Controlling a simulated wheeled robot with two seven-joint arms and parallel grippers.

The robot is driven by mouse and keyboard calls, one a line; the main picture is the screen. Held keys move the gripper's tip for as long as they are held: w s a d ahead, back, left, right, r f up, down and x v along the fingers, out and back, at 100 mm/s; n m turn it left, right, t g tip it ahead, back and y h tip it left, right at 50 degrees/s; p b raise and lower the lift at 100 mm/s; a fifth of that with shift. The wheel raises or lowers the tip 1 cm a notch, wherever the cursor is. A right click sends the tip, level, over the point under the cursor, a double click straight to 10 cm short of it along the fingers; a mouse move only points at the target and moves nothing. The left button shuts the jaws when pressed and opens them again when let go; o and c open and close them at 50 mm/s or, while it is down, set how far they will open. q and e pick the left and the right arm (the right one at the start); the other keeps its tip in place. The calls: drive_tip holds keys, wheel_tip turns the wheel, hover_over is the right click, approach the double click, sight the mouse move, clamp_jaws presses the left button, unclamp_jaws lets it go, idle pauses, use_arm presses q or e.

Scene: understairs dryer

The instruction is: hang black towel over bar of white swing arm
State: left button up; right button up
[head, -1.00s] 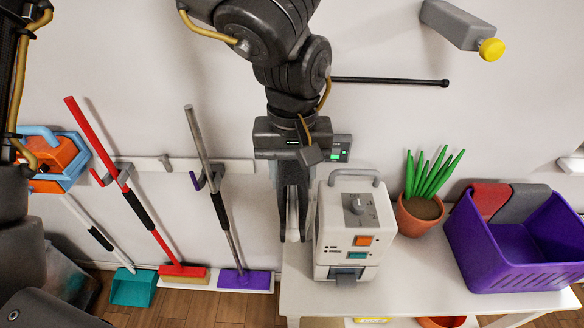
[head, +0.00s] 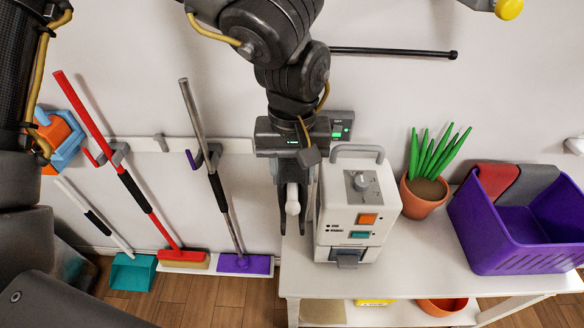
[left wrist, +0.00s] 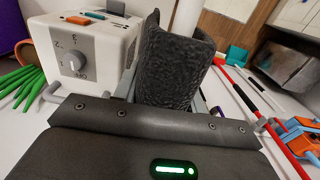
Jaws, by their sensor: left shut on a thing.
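My left gripper (head: 292,200) reaches down from the top centre of the head view, beside the white boxy machine. In the left wrist view it is shut on the black towel (left wrist: 172,65), a dark textured piece rising between the grey fingers. In the head view, dark shapes hang on both sides of a rounded white end (head: 292,206), which looks like the bar of the white swing arm. The rest of the swing arm is hidden, and I cannot tell whether the towel touches the bar. My right gripper is not in view.
The white machine (head: 352,215) stands close right of the gripper on a white table (head: 420,245). A potted plant (head: 424,185) and purple basket (head: 515,235) are further right. Brooms hang left (head: 215,180). A black rod (head: 395,52) is on the wall.

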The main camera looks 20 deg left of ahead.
use_arm(q)
drive_tip(key=o, duration=1.1)
drive_tip(key=shift+r, duration=0.1)
wheel_tip(320, 180, up, 11)
drive_tip(key=shift+f+b, duration=0.2)
drive_tip(key=shift+b, duration=0.25)
drive_tip(key=shift+r, duration=0.1)
